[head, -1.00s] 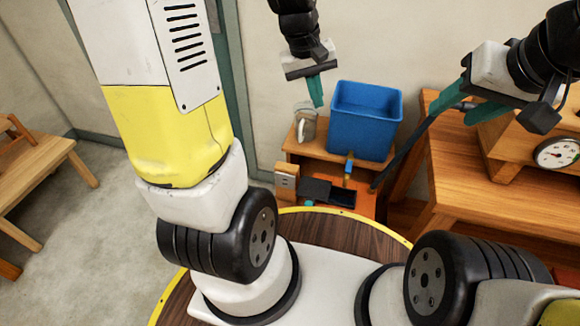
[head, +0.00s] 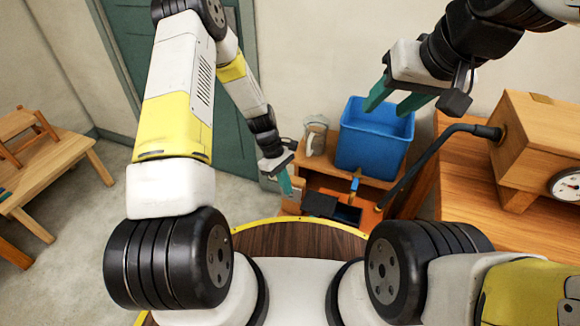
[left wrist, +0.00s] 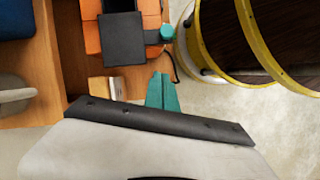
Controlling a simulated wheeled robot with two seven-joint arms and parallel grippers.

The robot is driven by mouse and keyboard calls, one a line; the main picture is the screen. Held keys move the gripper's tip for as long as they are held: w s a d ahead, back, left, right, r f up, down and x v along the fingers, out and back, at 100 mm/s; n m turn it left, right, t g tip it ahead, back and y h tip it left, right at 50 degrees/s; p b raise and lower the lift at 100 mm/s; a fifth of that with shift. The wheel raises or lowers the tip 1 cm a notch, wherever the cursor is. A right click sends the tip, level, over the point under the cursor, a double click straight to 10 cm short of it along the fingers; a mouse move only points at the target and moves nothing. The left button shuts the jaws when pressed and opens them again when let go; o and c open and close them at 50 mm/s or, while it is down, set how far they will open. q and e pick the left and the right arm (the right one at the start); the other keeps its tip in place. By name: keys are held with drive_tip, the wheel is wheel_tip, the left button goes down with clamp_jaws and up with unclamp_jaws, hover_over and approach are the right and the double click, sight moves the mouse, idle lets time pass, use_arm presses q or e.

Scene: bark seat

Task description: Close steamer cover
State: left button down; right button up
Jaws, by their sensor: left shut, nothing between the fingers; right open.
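The orange steamer (head: 369,217) stands low behind my base, with a dark opening in its top. Its black flat cover (head: 320,205) lies open to the left of that opening. In the left wrist view the cover (left wrist: 125,38) is a black square plate on the orange body (left wrist: 92,38). My left gripper (head: 286,187) is shut and empty, just left of and above the cover. Its teal fingertips (left wrist: 162,90) show apart from the cover in the left wrist view. My right gripper (head: 393,100) is open and empty, high in front of the blue bin.
A blue bin (head: 374,140) and a clear jug (head: 314,137) stand on a wooden shelf behind the steamer. A small wooden block (head: 292,205) is beside the cover. A black hose (head: 425,160) runs to a wooden box (head: 535,140) with a gauge at right.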

use_arm(q)
drive_tip(key=s+d+f, duration=0.1)
drive_tip(key=d+f, duration=0.1)
drive_tip(key=s+d+f, duration=0.1)
drive_tip(key=f, duration=0.1)
drive_tip(key=s+d+f, duration=0.2)
drive_tip(key=f, duration=0.1)
drive_tip(key=shift+d+f, duration=0.1)
drive_tip(key=shift+d, duration=0.2)
hover_over(325, 214)
drive_tip(key=s+d, duration=0.3)
drive_tip(key=s, duration=0.3)
drive_tip(key=w+a, duration=0.2)
drive_tip(key=a, duration=0.1)
drive_tip(key=shift+w+a, duration=0.3)
drive_tip(key=v, duration=1)
